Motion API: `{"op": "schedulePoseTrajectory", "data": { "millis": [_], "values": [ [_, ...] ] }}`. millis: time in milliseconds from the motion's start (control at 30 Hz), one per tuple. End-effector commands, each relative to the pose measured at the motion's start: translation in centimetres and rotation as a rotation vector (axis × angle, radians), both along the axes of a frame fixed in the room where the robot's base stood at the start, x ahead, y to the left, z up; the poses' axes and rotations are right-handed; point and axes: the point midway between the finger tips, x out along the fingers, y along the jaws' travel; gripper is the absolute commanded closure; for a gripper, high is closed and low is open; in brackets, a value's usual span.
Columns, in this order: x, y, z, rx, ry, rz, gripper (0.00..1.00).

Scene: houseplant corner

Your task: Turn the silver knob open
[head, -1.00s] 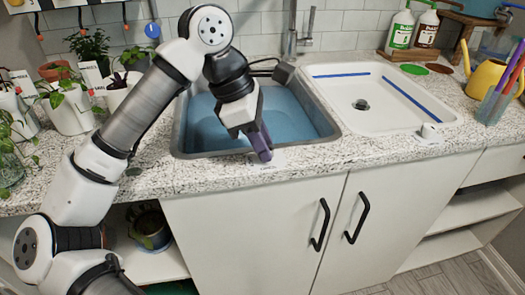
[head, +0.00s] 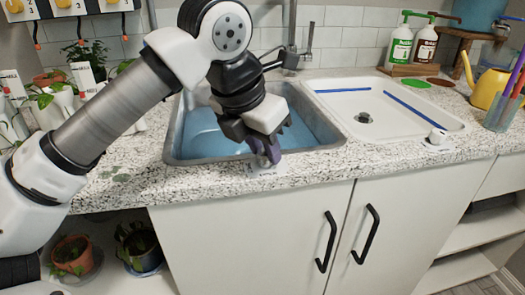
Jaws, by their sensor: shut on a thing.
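My gripper (head: 266,152) points down at the front rim of the sink, its purple fingers close together just above the counter edge. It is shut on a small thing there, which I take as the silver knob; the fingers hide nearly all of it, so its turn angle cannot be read. A small pale label (head: 267,169) lies on the counter at the fingertips. The sink basin (head: 200,135) behind holds blue water. A tall grey faucet (head: 291,40) stands at the back.
Soap bottles (head: 402,47), a yellow watering can (head: 487,85) and a pen cup (head: 500,112) stand farther right. Plants crowd the left.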

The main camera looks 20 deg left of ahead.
Motion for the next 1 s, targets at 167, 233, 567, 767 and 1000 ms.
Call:
{"op": "schedulePoseTrajectory", "data": {
  "millis": [167,233,567,767,1000],
  "values": [
    [-0.08,0.00,-0.14,0.003,0.002,0.090,0.95],
    [-0.08,-0.03,-0.10,0.003,0.002,0.114,0.95],
    [-0.07,-0.07,-0.04,0.001,0.003,0.159,0.95],
    [-0.08,-0.07,-0.03,0.001,0.003,0.160,0.95],
    [-0.07,-0.07,-0.03,0.001,0.003,0.159,0.57]
  ]
}}
